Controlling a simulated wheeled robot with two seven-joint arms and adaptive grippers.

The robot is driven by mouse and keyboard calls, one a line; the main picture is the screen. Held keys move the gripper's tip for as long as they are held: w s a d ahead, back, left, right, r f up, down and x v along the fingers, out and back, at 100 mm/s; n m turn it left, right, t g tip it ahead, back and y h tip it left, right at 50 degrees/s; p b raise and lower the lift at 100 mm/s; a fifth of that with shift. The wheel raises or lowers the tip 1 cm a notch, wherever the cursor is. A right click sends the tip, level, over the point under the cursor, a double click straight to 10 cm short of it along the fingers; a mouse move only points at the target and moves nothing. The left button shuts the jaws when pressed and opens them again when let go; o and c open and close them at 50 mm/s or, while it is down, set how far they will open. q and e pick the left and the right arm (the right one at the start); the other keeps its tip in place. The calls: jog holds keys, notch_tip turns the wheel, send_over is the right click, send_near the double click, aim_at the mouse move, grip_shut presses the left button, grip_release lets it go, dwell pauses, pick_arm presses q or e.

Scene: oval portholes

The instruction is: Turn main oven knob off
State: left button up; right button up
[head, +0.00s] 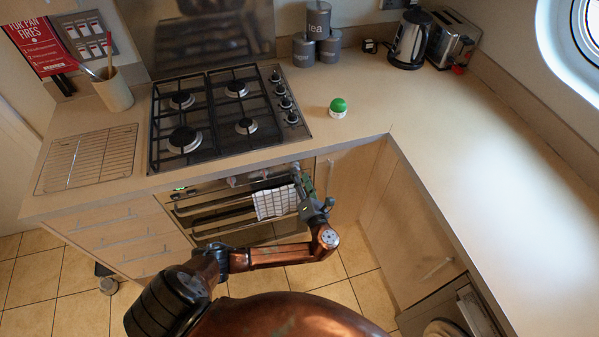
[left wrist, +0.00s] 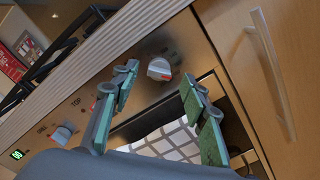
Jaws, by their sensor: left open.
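My left gripper (head: 303,183) is in front of the right end of the oven's control panel in the head view. In the left wrist view its green-padded fingers (left wrist: 160,84) are open and apart. A round silver knob (left wrist: 158,68) with a red mark shows between and a little beyond the fingertips, and the fingers do not appear to touch it. A second knob (left wrist: 62,133) sits farther left on the panel, by lettering that seems to read grill and top. The lettering by the nearer knob is too small to read. My right gripper is not in view.
A checked towel (head: 275,202) hangs on the oven door (head: 210,212) below the panel. The worktop edge and hob (head: 225,115) are above. A cupboard door with a long handle (left wrist: 272,75) is close on the right. A green-topped button (head: 338,107) stands on the worktop.

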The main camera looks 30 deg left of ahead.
pick_arm(q)
jog(key=shift+x, duration=1.5)
jog(key=shift+c, duration=0.2)
grip_shut()
